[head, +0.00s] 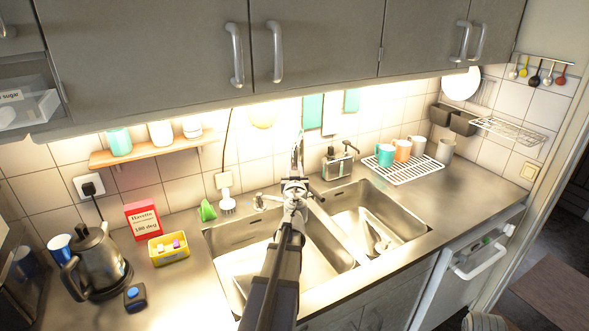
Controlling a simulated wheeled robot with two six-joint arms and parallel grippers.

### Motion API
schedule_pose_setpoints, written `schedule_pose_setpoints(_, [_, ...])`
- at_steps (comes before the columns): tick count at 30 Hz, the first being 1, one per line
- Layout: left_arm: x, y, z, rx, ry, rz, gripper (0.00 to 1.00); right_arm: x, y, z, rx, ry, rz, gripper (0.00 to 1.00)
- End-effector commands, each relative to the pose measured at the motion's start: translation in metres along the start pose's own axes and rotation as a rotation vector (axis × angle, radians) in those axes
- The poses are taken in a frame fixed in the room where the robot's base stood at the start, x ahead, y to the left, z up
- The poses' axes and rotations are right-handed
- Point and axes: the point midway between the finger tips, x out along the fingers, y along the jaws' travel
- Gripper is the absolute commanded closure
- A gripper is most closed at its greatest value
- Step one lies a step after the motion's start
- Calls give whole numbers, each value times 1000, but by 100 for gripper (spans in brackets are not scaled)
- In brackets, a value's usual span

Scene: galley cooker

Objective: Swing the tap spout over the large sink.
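The metal tap (298,150) stands at the back of the double sink, near the divider. Its curved spout rises above my gripper; its lower part and the spout's outlet are hidden behind the gripper. The large sink (232,243) is the left basin, partly covered by my arm. The smaller basin (378,212) lies to the right. My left gripper (295,187) comes up from the bottom just left of centre and overlaps the tap in the picture. I cannot tell whether it touches the tap or whether its fingers are open. My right gripper is not in view.
A soap dispenser (337,163) stands behind the right basin. A dish brush (227,200) and a green object (207,210) are behind the large sink. A kettle (97,262), red box (142,220) and yellow tub (168,248) stand left; a rack (405,172) with mugs stands right. Cupboards overhang the back.

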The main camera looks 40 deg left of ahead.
Motion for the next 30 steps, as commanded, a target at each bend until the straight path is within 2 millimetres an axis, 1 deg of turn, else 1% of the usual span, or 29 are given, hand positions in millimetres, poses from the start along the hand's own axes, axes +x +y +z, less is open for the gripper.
schedule_pose_setpoints(20, [2,0,-1,1,0,1,100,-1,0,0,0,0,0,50])
schedule_pose_setpoints(21, [2,0,-1,1,0,1,68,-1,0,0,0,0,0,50])
schedule_pose_setpoints(28, [1,0,0,1,0,1,42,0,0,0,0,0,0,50])
schedule_pose_setpoints(30, [1,0,0,0,0,1,42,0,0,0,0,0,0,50])
